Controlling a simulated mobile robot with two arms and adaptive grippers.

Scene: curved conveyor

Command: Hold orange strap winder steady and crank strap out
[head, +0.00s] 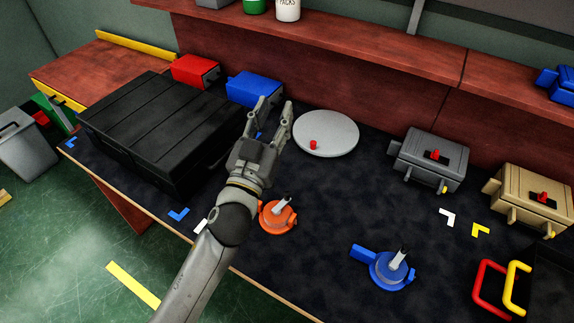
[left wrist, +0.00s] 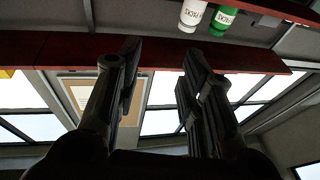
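The orange strap winder (head: 277,216) lies on the dark mat near the table's front edge in the head view. Its grey crank handle stands up from its top. My left gripper (head: 274,104) is above the table, beyond and slightly left of the winder, with its fingers pointing to the back and up. Its fingers are apart and nothing is between them. The left wrist view shows the same open fingers (left wrist: 155,75) against the shelf and windows. My left forearm passes just left of the winder, which may be partly hidden by it. My right gripper is in neither view.
A blue winder (head: 388,270) lies to the right. A round grey disc (head: 326,136) with a red knob is behind. A black slatted conveyor (head: 155,130) stands left, with red (head: 195,71) and blue (head: 254,89) boxes behind. Grey (head: 430,160) and tan (head: 530,199) boxes stand right.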

